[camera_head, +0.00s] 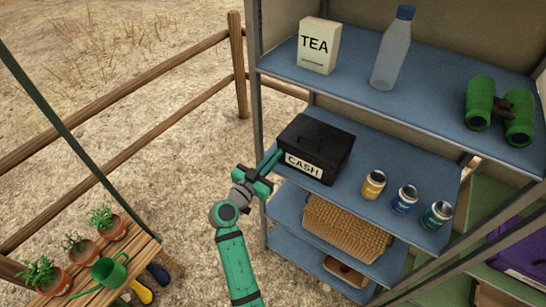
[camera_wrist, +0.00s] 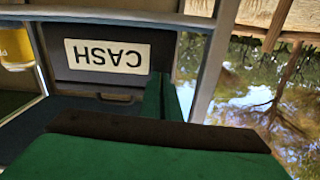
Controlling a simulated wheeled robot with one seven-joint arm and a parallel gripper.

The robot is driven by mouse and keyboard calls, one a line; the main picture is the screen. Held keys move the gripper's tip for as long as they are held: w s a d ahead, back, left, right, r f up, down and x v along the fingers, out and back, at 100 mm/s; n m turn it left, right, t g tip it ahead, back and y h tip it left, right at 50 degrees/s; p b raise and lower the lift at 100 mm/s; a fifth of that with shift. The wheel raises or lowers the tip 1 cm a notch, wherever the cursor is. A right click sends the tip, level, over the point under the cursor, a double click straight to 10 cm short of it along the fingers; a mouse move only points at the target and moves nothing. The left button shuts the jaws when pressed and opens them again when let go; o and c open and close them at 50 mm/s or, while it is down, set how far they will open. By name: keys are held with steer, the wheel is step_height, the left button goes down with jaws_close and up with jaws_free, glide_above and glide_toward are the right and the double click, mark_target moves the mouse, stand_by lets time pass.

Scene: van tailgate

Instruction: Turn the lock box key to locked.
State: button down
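The lock box is a black box (camera_head: 318,142) with a white CASH label, standing on the middle blue shelf with its lid down. It also shows upside down in the wrist view (camera_wrist: 108,80). My gripper (camera_head: 272,160) is at the box's front left corner, level with the label. In the wrist view its green fingers (camera_wrist: 161,88) lie close together beside the label, with their tips at or near the box front. Whether they touch it is unclear. No key can be made out; the fingers cover part of the front, and whether they hold anything cannot be told.
Yellow, blue and green cans (camera_head: 404,199) stand right of the box. The upper shelf (camera_head: 345,80) holds a tea carton, a bottle and green binoculars. A shelf post (camera_head: 257,100) stands close to my gripper. A plant bench (camera_head: 105,262) is at lower left.

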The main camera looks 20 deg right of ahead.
steer(key=shift+w+a, duration=0.1)
steer(key=shift+a, duration=0.15)
steer(key=c, duration=2)
jaws_free()
steer(key=shift+d, duration=0.2)
steer(key=shift+s, duration=0.25)
steer(key=v, duration=1)
steer(key=shift+s+a, duration=0.1)
steer(key=shift+a, duration=0.25)
steer(key=shift+d, duration=0.15)
steer(key=shift+s, duration=0.1)
